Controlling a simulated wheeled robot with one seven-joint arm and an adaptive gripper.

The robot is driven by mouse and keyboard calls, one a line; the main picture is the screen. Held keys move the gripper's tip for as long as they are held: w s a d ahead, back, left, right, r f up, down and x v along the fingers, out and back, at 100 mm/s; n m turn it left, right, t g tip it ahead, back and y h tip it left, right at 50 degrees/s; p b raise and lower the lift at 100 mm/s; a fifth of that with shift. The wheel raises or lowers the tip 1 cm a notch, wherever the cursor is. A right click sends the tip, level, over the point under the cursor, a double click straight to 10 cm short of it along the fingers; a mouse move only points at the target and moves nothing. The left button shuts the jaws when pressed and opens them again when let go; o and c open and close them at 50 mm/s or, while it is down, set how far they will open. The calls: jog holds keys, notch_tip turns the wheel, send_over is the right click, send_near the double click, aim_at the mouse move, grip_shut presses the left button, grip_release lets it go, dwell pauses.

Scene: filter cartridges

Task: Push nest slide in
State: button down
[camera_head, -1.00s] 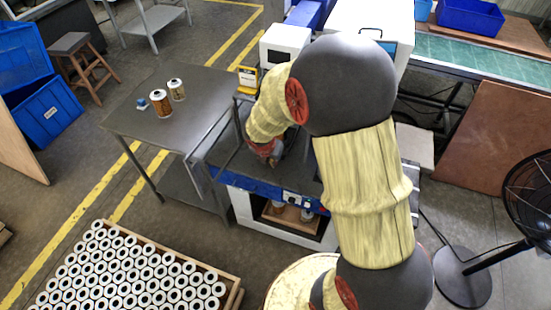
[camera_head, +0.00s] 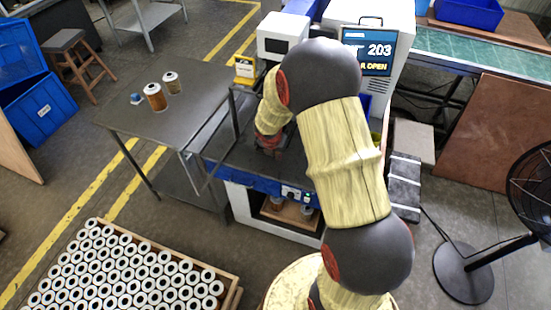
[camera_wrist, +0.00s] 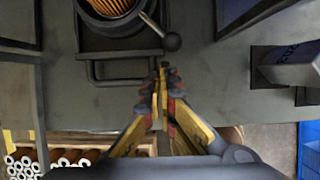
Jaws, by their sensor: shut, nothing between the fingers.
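The nest slide (camera_wrist: 98,72) shows in the wrist view as a dark sliding plate with a bar-shaped handle on its near edge. A round nest at the top of that view holds a filter cartridge (camera_wrist: 113,10) with orange pleats. A lever with a dark ball knob (camera_wrist: 172,42) reaches over the nest's right side. My gripper (camera_wrist: 162,72) is shut and empty, just right of the handle and below the knob; I cannot tell whether it touches either. In the head view my wrist (camera_head: 270,140) is over the machine's bench, and the nest is hidden.
A machine screen (camera_head: 367,52) reads "203" and "R OPEN", its start covered. A grey table (camera_head: 165,115) at left bears two cartridges. A crate of white-ended cartridges (camera_head: 222,268) stands at the front left; a fan (camera_head: 535,190) stands at right.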

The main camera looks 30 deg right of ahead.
jog(key=shift+w+d, duration=0.1)
jog(key=shift+d, duration=0.1)
jog(key=w+d+p, duration=0.2)
jog(key=d+p, duration=0.1)
jog(key=shift+w+r, duration=0.15)
jog(key=shift+w+d, duration=0.3)
jog(key=shift+d, duration=0.05)
jog(key=shift+f, duration=0.2)
jog(key=shift+a, duration=0.1)
